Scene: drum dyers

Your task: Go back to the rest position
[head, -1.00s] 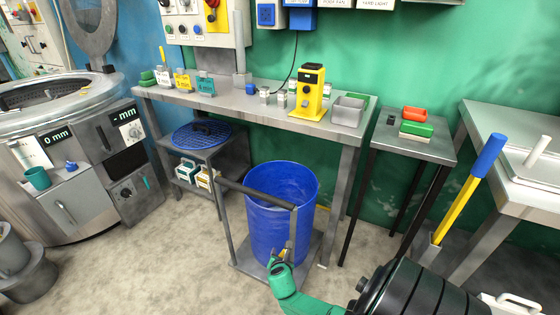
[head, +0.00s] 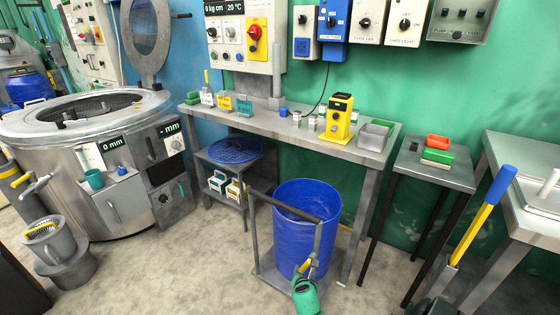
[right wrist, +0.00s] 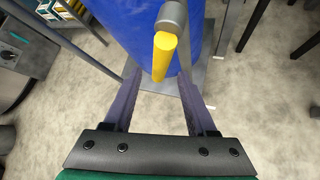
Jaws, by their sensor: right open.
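My right gripper (head: 306,270) is low in front of the blue drum (head: 306,225), which stands upright on a grey trolley (head: 265,272) with a push bar. In the right wrist view my two fingers (right wrist: 158,78) are spread apart with nothing clamped between them. A yellow grip (right wrist: 164,56) on a grey bar end lies just ahead of and between the fingertips, in front of the drum (right wrist: 130,25). I cannot tell whether a finger touches it. My left gripper is not in view.
A grey workbench (head: 260,123) with a yellow device (head: 341,118) stands behind the drum. A small side table (head: 450,175) and a blue-and-yellow handle (head: 480,215) are to the right. A large steel machine (head: 120,205) is at left. Floor left of the trolley is clear.

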